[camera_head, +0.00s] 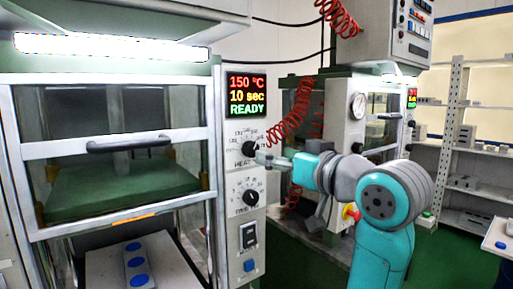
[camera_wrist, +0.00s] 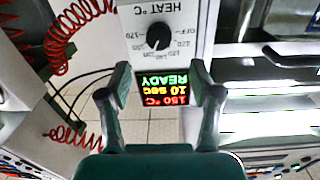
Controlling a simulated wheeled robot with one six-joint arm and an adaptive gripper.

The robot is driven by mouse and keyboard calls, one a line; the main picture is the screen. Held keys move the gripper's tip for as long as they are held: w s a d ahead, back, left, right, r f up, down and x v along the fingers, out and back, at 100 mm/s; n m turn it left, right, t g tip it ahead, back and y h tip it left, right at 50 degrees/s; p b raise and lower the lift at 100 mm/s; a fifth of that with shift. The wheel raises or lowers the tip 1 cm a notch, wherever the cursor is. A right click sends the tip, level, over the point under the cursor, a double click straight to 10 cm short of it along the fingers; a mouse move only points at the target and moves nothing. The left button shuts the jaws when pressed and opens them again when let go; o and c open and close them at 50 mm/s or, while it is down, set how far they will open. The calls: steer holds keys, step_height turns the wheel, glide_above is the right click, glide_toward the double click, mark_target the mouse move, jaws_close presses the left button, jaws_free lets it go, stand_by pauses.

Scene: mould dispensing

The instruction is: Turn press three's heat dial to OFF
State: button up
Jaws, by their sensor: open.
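The heat dial (camera_head: 250,148) is a black round knob with a white pointer, on the press's white control panel (camera_head: 236,167). In the wrist view the picture is upside down, and the same heat dial (camera_wrist: 152,39) shows its pointer among the temperature marks, away from OFF. The display (camera_head: 247,95) reads 150 °C, 10 sec, READY. My gripper (camera_head: 264,157) is at the right of the dial in the head view. In the wrist view my gripper (camera_wrist: 160,70) is open and empty, the dial just beyond its fingertips. I cannot tell whether they touch. No press number is readable.
A timer dial (camera_head: 250,197) sits below, with a rocker switch (camera_head: 248,235) and blue button (camera_head: 249,265) under it. The press door handle (camera_head: 128,144) is at left. Coiled red hoses (camera_head: 292,115) hang behind my arm. Another press with a gauge (camera_head: 358,106) stands at right.

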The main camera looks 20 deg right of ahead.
mark_target(253, 148)
steer(key=x, duration=0.8)
steer(key=shift+w, duration=0.2)
steer(key=shift+c, duration=0.2)
steer(key=c, duration=1.1)
